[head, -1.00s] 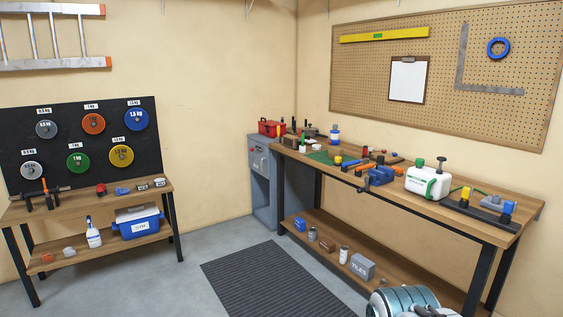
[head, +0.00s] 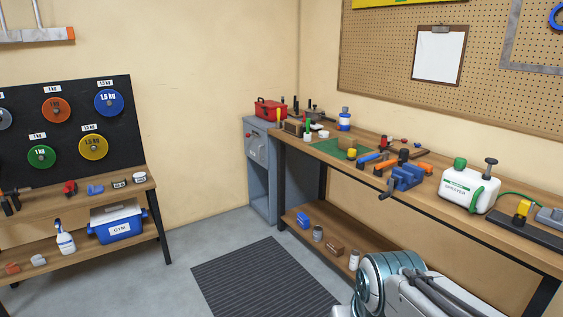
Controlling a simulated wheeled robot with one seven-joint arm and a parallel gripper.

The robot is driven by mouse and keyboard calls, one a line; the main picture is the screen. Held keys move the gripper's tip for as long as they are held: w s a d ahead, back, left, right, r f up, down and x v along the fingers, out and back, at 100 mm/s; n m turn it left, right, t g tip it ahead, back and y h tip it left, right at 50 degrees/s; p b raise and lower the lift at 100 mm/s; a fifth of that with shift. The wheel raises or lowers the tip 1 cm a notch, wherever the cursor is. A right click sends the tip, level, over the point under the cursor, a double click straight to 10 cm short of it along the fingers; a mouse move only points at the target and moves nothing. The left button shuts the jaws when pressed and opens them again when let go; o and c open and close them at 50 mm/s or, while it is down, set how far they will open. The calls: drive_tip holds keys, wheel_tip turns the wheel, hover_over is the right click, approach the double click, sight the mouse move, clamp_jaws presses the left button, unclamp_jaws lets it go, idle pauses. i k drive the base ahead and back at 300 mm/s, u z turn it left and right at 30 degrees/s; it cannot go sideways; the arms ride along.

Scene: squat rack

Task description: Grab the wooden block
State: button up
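A small brown block (head: 293,127) that looks wooden sits at the far left end of the workbench top (head: 440,212), near a red toolbox. Another brown block (head: 334,246) lies on the bench's lower shelf, between small cans. Both are small in view, so I cannot tell for sure which is the wooden block. Part of my arm shows at the bottom right, in front of the bench. My gripper is not in view.
The bench top holds a blue vise (head: 404,178), a white sprayer (head: 468,188) and several tools. A grey cabinet (head: 259,165) stands in the corner. A dark ribbed mat (head: 262,280) lies on clear floor.

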sight(346, 142)
drive_tip(key=i, duration=3.85)
drive_tip(key=z, duration=1.4)
